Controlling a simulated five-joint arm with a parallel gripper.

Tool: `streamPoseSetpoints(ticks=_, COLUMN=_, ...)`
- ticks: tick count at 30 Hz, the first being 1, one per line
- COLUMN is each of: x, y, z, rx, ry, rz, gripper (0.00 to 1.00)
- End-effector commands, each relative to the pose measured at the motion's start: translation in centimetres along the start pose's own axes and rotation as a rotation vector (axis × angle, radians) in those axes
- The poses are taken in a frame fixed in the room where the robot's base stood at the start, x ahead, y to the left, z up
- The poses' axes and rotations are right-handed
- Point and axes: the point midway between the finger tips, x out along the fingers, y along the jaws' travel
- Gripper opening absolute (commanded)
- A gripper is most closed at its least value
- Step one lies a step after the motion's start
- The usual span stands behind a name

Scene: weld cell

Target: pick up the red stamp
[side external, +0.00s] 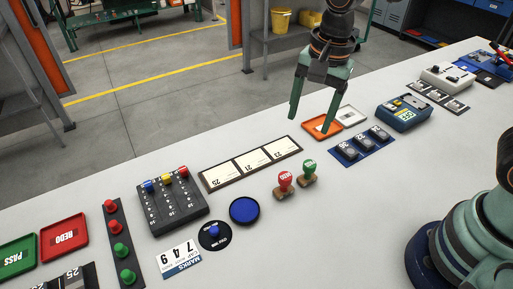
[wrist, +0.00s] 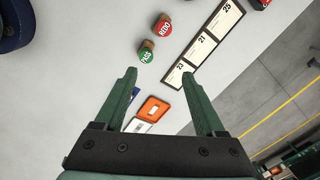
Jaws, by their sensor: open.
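The red stamp (side external: 284,184) stands upright on the white table in the side view, with a round red handle on a brown base. It also shows in the wrist view (wrist: 164,25), marked REDO, ahead of the fingers near the top. A green stamp (side external: 308,170) stands close beside it on its right; in the wrist view the green stamp (wrist: 146,54) is marked PASS and is nearer to my fingers. My gripper (side external: 309,121) is open and empty, above the table, behind and to the right of the stamps. In the wrist view both fingers (wrist: 160,72) are spread apart.
An orange tray (side external: 322,127) lies below my gripper. A framed card strip (side external: 251,163) lies behind the stamps, and a blue round pad (side external: 244,210) lies to their left. A blue rack with dark blocks (side external: 361,146) is to the right. The table in front of the stamps is clear.

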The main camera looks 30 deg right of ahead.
Motion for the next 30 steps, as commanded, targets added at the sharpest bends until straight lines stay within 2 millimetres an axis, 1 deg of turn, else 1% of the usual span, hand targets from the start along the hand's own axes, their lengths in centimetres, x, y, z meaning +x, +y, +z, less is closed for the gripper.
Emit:
streamPoseSetpoints(ticks=1, x=1.0, y=-0.5, z=1.0, rx=0.062, ry=-0.006, rz=0.031, gripper=0.72)
streamPoseSetpoints(ticks=3, x=2.0, y=-1.0, z=2.0, rx=0.153, ry=-0.007, rz=0.062, gripper=0.72)
streamPoseSetpoints(ticks=6, x=3.0, y=-1.4, z=3.0, rx=0.248, ry=-0.004, rz=0.093, gripper=0.72)
streamPoseSetpoints(ticks=9, x=3.6, y=-1.6, z=3.6, rx=0.299, ry=0.0, rz=0.109, gripper=0.72)
streamPoseSetpoints(ticks=11, x=4.0, y=-1.6, z=3.7, rx=0.315, ry=0.001, rz=0.113, gripper=0.72)
streamPoseSetpoints(ticks=14, x=5.2, y=-1.4, z=3.7, rx=0.32, ry=0.002, rz=0.117, gripper=0.72)
streamPoseSetpoints(ticks=18, x=7.7, y=-1.1, z=3.8, rx=0.319, ry=0.002, rz=0.118, gripper=0.72)
streamPoseSetpoints(ticks=21, x=9.2, y=-0.9, z=3.8, rx=0.319, ry=0.001, rz=0.116, gripper=0.72)
streamPoseSetpoints(ticks=30, x=11.4, y=-0.8, z=3.8, rx=0.318, ry=0.001, rz=0.114, gripper=0.72)
